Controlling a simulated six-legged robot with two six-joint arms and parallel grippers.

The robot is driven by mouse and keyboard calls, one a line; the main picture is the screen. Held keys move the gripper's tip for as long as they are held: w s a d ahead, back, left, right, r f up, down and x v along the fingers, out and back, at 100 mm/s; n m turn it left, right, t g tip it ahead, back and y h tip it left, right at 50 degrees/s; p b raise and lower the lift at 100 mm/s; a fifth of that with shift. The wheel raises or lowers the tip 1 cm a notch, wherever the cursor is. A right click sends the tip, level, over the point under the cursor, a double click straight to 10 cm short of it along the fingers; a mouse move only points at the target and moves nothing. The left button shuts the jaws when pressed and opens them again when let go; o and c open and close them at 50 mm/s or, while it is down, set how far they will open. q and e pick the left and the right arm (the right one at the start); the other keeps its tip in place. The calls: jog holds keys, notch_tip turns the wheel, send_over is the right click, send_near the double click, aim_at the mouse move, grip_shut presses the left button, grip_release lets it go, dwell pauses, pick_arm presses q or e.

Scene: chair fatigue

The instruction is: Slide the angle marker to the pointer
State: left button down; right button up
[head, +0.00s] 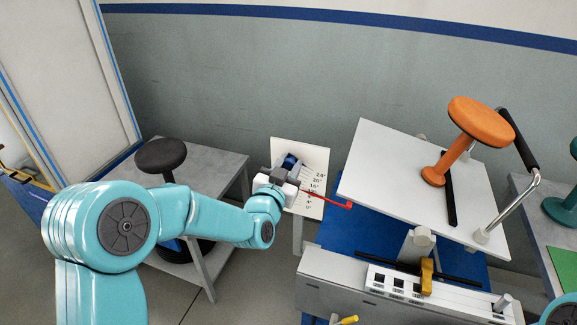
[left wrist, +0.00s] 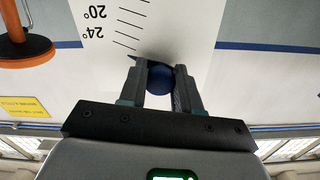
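The white scale board (head: 314,158) stands upright at the middle, with degree marks up to 24°. It also shows upside down in the left wrist view (left wrist: 190,28). The blue angle marker (left wrist: 160,80) has a round knob and sits near the 24° end. In the head view it shows as dark blue (head: 291,161) behind my left gripper (head: 284,172). The left gripper's fingers lie on both sides of the knob and appear closed on it. The red pointer (head: 338,205) reaches from the tilted plate toward the lower marks; its tip is partly hidden. My right gripper is not visible.
An orange stool (head: 480,122) stands on the tilted white plate (head: 385,170) at right. A grey table (head: 215,165) with a black stool (head: 161,155) is at left. The bench has a yellow clamp (head: 427,276).

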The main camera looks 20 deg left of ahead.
pick_arm(q)
notch_tip(320, 180, down, 9)
jog(key=a+n+b, duration=0.2)
jog(key=b, duration=0.9)
jog(key=shift+a+n, duration=0.4)
jog(key=shift+f, duration=0.1)
jog(key=c, duration=0.8)
grip_release()
jog(key=s+b, duration=0.1)
jog(key=s, duration=0.9)
jog(key=s+b, duration=0.1)
jog(key=s, duration=0.5)
jog(key=shift+s+a+b, duration=0.1)
jog(key=shift+a+b, duration=0.2)
jog(key=shift+b, duration=0.05)
